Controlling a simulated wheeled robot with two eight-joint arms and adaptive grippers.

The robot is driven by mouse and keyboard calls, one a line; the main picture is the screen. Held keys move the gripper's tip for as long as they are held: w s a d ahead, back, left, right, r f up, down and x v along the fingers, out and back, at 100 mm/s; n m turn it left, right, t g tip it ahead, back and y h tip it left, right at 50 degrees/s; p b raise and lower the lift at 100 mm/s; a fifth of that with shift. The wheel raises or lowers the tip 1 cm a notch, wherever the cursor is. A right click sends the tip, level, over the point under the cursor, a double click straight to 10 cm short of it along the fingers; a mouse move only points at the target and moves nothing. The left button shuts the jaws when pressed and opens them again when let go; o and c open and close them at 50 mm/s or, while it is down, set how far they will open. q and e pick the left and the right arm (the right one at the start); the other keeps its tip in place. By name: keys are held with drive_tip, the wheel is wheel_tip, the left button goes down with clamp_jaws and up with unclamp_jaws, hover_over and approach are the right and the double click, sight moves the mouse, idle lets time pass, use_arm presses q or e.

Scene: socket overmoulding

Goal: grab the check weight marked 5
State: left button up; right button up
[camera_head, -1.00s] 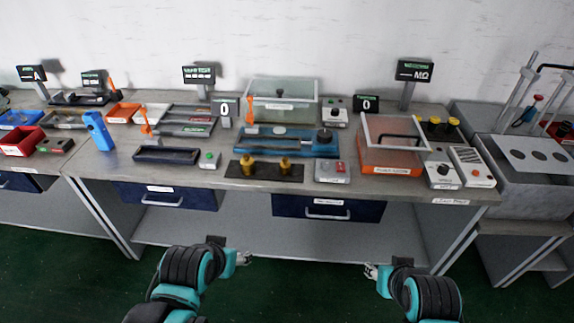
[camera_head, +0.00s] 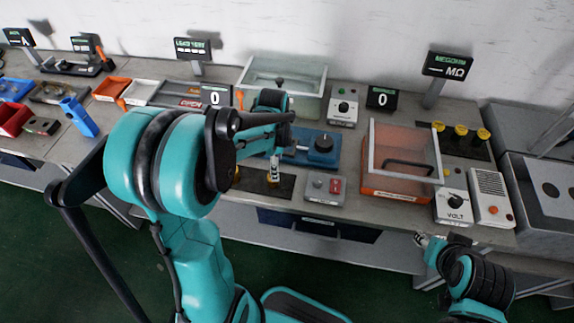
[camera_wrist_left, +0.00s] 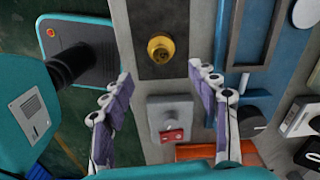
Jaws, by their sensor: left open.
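A brass check weight (camera_wrist_left: 160,48) stands on a dark mat (camera_wrist_left: 148,18) in the left wrist view. No number on it can be read, so I cannot tell whether it is the one marked 5. My left gripper (camera_wrist_left: 160,74) is open, its two fingers apart with the weight just beyond the gap between them. In the head view my left gripper (camera_head: 274,172) hangs over the mat (camera_head: 288,187), and my arm hides much of it. My right gripper (camera_head: 420,240) is low at the bench's front edge, too small to judge.
A grey box with a red button (camera_head: 323,187) stands right of the mat and also shows in the wrist view (camera_wrist_left: 170,120). A blue fixture (camera_head: 318,147) lies behind the mat. An orange clear-lidded box (camera_head: 398,190) stands further right.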

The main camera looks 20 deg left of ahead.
use_arm(q)
drive_tip(key=f, duration=0.1)
drive_tip(key=f+b, duration=0.1)
drive_tip(key=shift+s+a+f, duration=0.2)
drive_tip(key=shift+f, duration=0.2)
drive_tip(key=f+b, duration=0.1)
drive_tip(key=f, duration=0.1)
drive_tip(key=a+f+b, duration=0.1)
drive_tip(key=f, duration=0.1)
drive_tip(key=shift+w+a+f+b, duration=0.15)
drive_tip(key=shift+f+b, duration=0.2)
drive_tip(key=shift+f, duration=0.05)
drive_tip(key=shift+r, duration=0.1)
clamp_jaws()
